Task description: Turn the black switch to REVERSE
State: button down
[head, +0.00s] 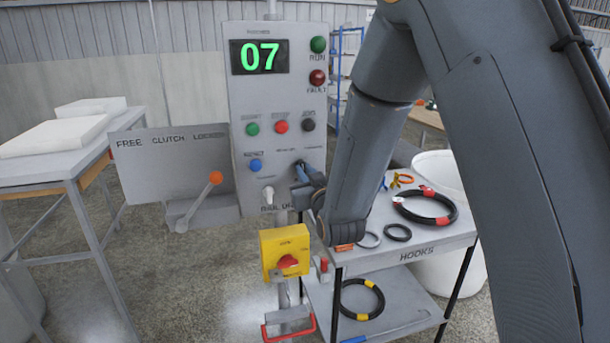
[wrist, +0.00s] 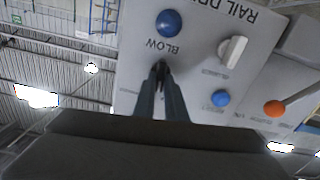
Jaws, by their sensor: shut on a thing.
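The black switch (wrist: 160,66) is on the front of the grey control panel (head: 238,100), right of the white selector in the head view. Only a small dark part of it shows between the fingertips in the wrist view; its pointer direction cannot be told. My gripper (head: 302,172) is at the panel's lower right, its fingers shut on the switch. The fingers also show in the wrist view (wrist: 160,78), with their tips against the panel face. The lettering around the switch is too small or hidden to read.
Close by on the panel are a white selector (head: 268,193), a blue button (head: 255,165) and a blue knob marked BLOW (wrist: 169,22). An orange-tipped lever (head: 214,178) juts out left. A yellow box with a red knob (head: 287,255) hangs below. A hose table (head: 430,240) stands right.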

jog(key=shift+a+n+b, duration=0.15)
jog(key=shift+n+b, duration=1.9)
jog(key=shift+n, duration=1.65)
jog(key=c, duration=1.8)
grip_release()
jog(key=b+v, duration=0.2)
jog(key=v, duration=0.6)
